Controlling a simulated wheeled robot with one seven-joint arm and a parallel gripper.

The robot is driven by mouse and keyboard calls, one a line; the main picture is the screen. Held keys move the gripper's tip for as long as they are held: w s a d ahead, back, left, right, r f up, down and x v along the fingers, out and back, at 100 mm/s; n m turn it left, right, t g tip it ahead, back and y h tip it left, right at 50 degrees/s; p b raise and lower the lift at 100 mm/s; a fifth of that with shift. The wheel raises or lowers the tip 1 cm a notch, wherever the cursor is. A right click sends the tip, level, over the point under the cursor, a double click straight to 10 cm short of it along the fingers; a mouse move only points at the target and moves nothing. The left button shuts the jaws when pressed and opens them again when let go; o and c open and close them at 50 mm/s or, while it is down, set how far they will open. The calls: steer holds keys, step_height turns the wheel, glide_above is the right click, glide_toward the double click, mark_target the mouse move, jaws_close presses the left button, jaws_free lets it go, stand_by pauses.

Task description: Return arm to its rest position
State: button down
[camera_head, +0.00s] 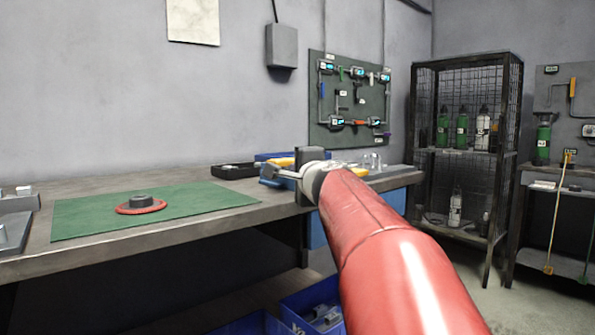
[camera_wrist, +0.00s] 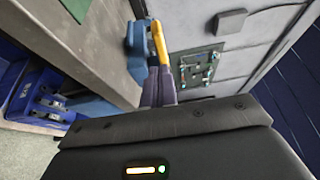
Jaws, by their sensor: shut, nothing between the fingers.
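My gripper shows in the wrist view (camera_wrist: 158,72), its two grey fingers together with nothing between them. In the head view my red arm reaches in from the lower right. Its dark wrist end is over the front edge of the workbench (camera_head: 180,229), at the bench's right part. The fingers point left there and are small and hard to make out. A blue item (camera_wrist: 136,48) and a yellow item (camera_wrist: 160,42) appear beyond the fingertips in the wrist view; I cannot tell whether they touch.
A green mat (camera_head: 100,222) on the bench carries a red ring (camera_head: 130,210) with a dark round piece (camera_head: 141,201). A black tray (camera_head: 233,171) lies further back. Blue bins (camera_head: 313,296) with metal parts stand below. A wire-mesh rack (camera_head: 460,150) stands at right.

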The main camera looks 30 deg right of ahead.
steer(key=s+a+f+n+g+y+p, duration=0.3)
steer(key=s+a+f+n, duration=0.3)
steer(key=s+a, duration=0.25)
steer(key=s+a+f+n+g+y+p, duration=0.25)
steer(key=s+a+f+n, duration=0.4)
steer(key=a, duration=0.35)
steer(key=s+f+n+g+h+p, duration=0.2)
steer(key=s+f+n+g, duration=0.4)
steer(key=s+f, duration=0.7)
steer(key=shift+s+n+p, duration=0.55)
steer(key=shift+s+n, duration=0.3)
steer(key=shift+s, duration=0.3)
steer(key=c, duration=2.1)
jaws_free()
steer(key=shift+r+g, duration=0.1)
steer(key=shift+g, duration=0.15)
